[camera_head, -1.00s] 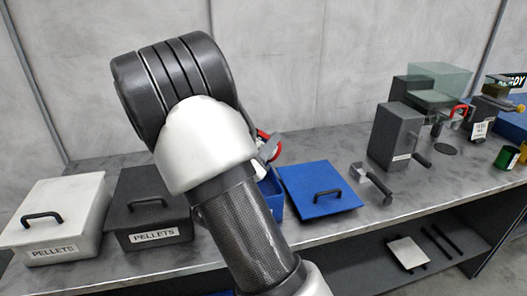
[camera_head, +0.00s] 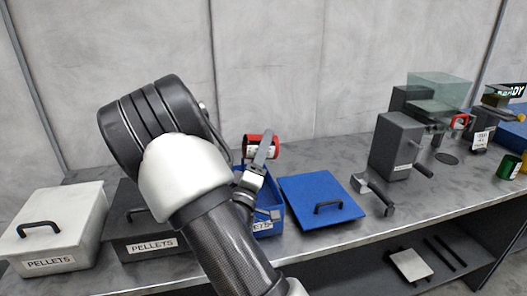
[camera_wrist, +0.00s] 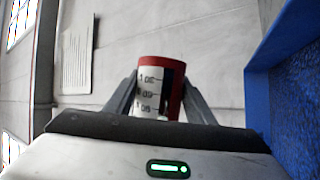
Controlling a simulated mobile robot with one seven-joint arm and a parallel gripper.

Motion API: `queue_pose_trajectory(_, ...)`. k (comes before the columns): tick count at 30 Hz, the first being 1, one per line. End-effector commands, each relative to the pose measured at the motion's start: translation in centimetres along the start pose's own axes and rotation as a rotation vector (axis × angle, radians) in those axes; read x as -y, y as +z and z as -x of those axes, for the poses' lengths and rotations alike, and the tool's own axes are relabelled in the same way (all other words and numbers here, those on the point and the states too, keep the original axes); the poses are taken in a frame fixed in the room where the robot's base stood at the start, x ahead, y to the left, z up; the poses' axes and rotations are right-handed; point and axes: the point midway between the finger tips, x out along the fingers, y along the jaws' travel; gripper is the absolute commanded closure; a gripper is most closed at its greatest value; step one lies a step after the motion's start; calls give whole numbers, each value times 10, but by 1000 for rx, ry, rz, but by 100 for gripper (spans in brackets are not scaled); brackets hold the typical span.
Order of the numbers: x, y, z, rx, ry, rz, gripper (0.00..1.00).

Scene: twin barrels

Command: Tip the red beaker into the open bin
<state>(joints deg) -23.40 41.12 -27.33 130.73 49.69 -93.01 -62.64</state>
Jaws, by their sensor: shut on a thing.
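The red beaker (camera_head: 262,141) is held above the back of the open blue bin (camera_head: 268,222). My gripper (camera_head: 262,152) is shut on the beaker. In the wrist view the beaker (camera_wrist: 149,75) sits between both fingers of my gripper (camera_wrist: 160,95), with a white marked scale facing the camera. The beaker looks tilted well over toward its side. I cannot see what is in it. The bin (camera_wrist: 262,45) shows along the right edge of the wrist view, apart from the beaker. My forearm hides part of the bin in the head view.
The blue lid (camera_head: 300,190) lies right of the bin. A dark PELLETS bin (camera_head: 128,222) and a white PELLETS bin (camera_head: 80,225), both lidded, stand left. Grey equipment (camera_head: 395,145) and a green beaker (camera_head: 509,167) are at the right. The wall is behind.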

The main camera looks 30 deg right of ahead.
Motion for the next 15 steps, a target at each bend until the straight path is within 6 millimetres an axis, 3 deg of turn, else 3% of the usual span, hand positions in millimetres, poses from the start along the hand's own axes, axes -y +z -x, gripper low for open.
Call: queue_pose_trajectory(15,-9,-12,-1,-138,94,197,74)
